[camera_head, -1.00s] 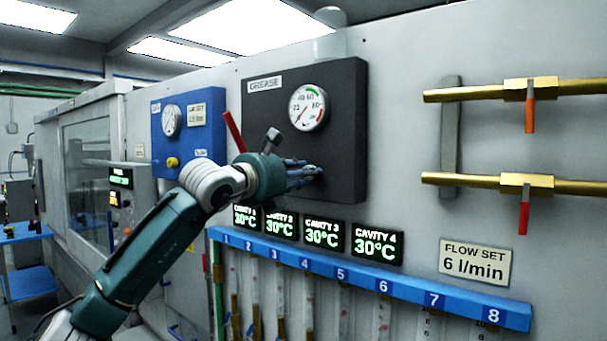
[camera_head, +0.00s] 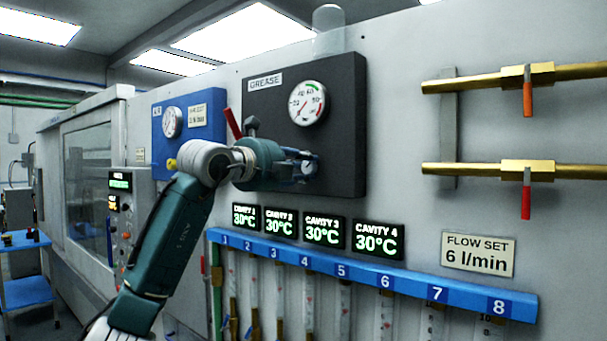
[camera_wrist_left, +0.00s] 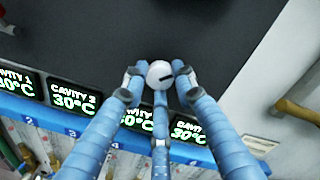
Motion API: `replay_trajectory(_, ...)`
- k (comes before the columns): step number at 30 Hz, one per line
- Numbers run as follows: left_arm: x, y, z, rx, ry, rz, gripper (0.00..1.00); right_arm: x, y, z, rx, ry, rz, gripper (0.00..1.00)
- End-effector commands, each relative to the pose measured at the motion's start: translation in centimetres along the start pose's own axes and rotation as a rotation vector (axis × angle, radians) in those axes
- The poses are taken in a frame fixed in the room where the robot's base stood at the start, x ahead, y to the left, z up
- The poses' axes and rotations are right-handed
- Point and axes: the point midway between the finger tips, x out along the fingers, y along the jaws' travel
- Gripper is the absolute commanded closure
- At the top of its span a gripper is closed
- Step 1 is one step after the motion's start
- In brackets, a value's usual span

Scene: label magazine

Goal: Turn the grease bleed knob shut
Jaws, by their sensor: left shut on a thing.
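The grease bleed knob (camera_wrist_left: 159,73) is a small round pale knob with a dark slot mark, on the dark grease panel (camera_head: 345,165). In the left wrist view the fingertips of my left gripper (camera_wrist_left: 160,88) close around it from both sides and below. In the head view the left gripper (camera_head: 306,167) is at the lower part of the panel, below the round gauge (camera_head: 307,103). The fingers partly cover the knob there. The gauge needle points to the lower left. My right gripper is in neither view.
A red lever (camera_head: 233,123) stands beside the panel's left edge, close to my wrist. The blue air panel (camera_head: 205,135) is further left. Cavity displays (camera_head: 322,231) and a blue numbered rail (camera_head: 410,288) lie below. Brass pipes (camera_head: 580,73) with levers are at right.

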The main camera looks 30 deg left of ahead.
Motion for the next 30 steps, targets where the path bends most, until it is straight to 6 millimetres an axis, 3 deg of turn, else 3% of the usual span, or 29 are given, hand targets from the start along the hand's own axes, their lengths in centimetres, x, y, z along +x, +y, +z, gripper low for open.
replay_trajectory(18,-0.1,0.0,0.4,-0.571,0.027,-0.001,0.99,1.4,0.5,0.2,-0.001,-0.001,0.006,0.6)
replay_trajectory(30,-0.1,0.0,0.5,-0.811,0.041,0.0,0.99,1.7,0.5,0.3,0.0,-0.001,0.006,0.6)
